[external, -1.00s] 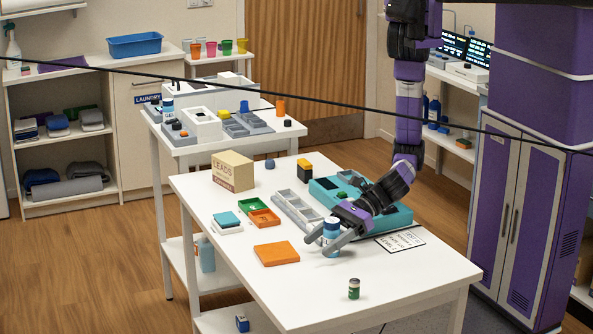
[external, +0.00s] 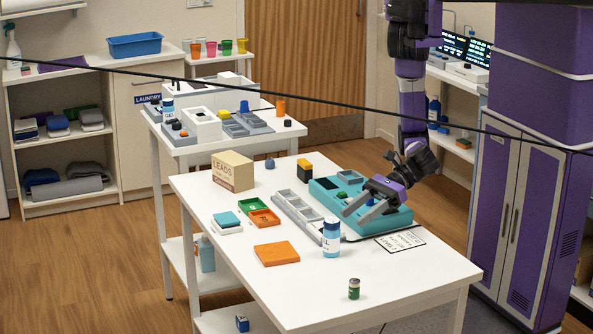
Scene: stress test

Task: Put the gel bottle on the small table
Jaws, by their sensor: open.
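The gel bottle (external: 331,238), white and blue with a blue cap, stands upright on the front white table (external: 215,290), just in front of the grey tray. My gripper (external: 352,213) is open and empty. It is up and to the right of the bottle, apart from it, over the teal case (external: 392,222). Which table is the small table is not marked. A small white table (external: 222,55) with coloured cups stands at the back.
A grey compartment tray (external: 297,212), a green-and-orange tray (external: 264,218), an orange plate (external: 276,254) and a LEADS box (external: 233,171) share the front table. A small green bottle (external: 354,288) stands near its front edge. Another white table (external: 190,148) behind is crowded.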

